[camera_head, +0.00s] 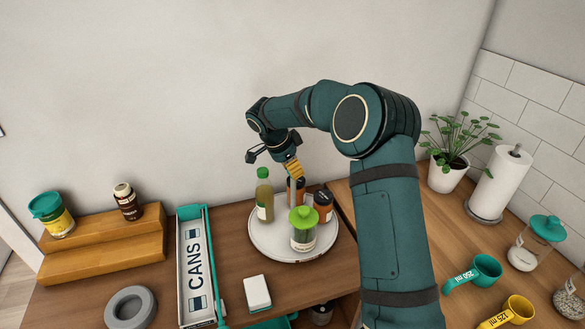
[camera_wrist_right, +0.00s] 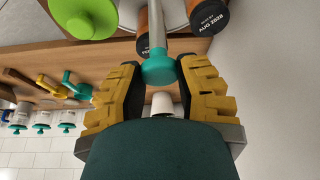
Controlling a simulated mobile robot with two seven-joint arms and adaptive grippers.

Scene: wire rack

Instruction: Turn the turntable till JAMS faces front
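The white round turntable (camera_head: 262,243) stands on the wooden counter. It carries a green bottle (camera_head: 264,200), a jar with a bright green lid (camera_head: 303,232) and brown jars with dark lids (camera_head: 324,206). A grey post (camera_head: 291,194) rises among them; in the right wrist view it ends in a teal knob (camera_wrist_right: 158,69). My right gripper (camera_head: 293,170) is at the post's top. Its yellow fingers (camera_wrist_right: 160,75) are open on either side of the knob, with gaps showing. No JAMS lettering is visible. My left gripper is out of view.
A CANS tray (camera_head: 182,290), a white box (camera_head: 257,293) and a grey ring (camera_head: 130,308) lie left of and in front of the turntable. A wooden step shelf (camera_head: 100,262) holds two jars. A potted plant (camera_head: 450,170), paper towel roll (camera_head: 500,185) and measuring cups (camera_head: 486,270) stand right.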

